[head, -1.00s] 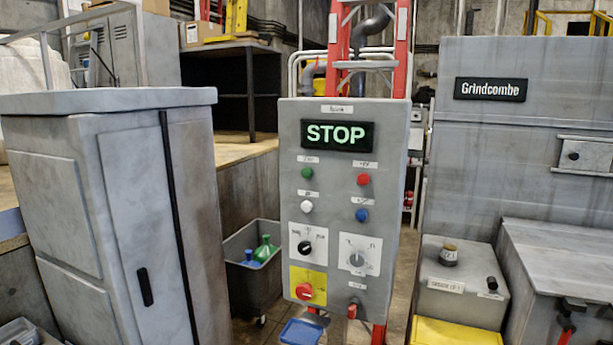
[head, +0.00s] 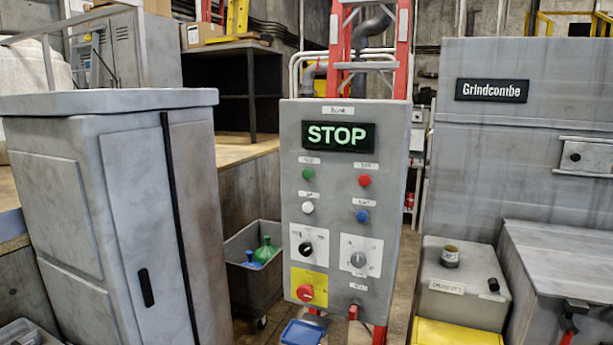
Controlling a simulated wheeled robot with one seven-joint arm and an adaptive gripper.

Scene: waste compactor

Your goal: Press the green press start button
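The green button (head: 308,174) sits at the upper left of the grey control panel (head: 390,232), below a display (head: 338,136) that reads STOP in lit letters. A red button (head: 365,180) is to its right. A white button (head: 307,208) is below it, and a blue button (head: 362,216) is at the lower right. My gripper does not show in the head view.
A tall grey cabinet (head: 140,190) stands at the left. A dark bin (head: 262,290) with bottles sits between it and the panel. A blue container (head: 301,332) is below the panel. The grey Grindcombe machine (head: 520,125) stands at the right.

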